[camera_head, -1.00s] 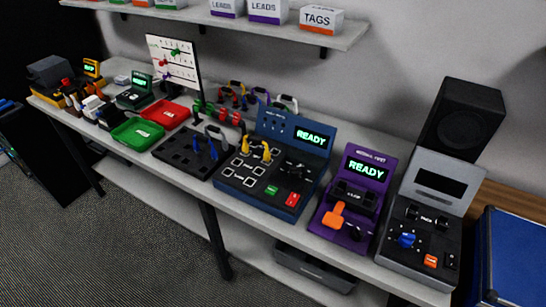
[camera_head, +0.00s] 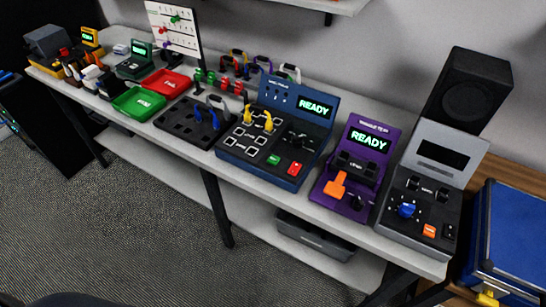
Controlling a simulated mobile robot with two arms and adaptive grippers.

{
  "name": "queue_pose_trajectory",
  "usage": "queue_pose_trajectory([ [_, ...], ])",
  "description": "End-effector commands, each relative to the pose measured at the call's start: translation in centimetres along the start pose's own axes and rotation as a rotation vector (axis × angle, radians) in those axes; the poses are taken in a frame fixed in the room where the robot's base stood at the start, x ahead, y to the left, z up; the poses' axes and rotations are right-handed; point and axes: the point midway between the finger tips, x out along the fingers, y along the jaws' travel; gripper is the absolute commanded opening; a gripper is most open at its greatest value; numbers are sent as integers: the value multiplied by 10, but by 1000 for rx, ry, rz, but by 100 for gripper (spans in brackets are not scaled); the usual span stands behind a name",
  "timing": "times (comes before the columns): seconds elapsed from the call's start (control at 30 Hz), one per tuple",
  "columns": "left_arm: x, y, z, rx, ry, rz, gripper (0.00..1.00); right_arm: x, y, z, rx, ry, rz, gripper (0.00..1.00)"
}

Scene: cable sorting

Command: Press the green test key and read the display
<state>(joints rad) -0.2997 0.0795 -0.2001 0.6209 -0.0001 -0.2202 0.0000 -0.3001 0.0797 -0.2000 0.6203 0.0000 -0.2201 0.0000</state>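The green key (camera_head: 273,160) sits on the sloped front panel of a blue tester (camera_head: 262,174), to the left of a red key (camera_head: 294,169). The tester's display (camera_head: 314,106) is lit and reads READY in green letters. Yellow plugs (camera_head: 258,119) stand up on the tester's left half, among white-outlined squares. Neither of my grippers is in view.
A purple unit (camera_head: 357,170) with an orange lever and its own READY display stands right of the tester. A grey unit (camera_head: 416,205) with a blue knob is further right. A black block with blue plugs (camera_head: 190,126), red tray (camera_head: 167,82) and green tray (camera_head: 138,103) lie left.

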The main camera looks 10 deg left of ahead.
Motion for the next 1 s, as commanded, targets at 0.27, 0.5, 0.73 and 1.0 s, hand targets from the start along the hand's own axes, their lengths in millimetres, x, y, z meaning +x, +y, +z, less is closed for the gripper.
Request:
queue_pose_trajectory([
  [0.27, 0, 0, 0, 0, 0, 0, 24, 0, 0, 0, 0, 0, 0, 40],
  [0.5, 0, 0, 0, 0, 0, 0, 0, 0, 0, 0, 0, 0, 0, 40],
  [0.73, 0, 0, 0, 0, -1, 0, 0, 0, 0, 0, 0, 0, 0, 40],
  [1.0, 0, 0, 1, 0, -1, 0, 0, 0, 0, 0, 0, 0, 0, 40],
])
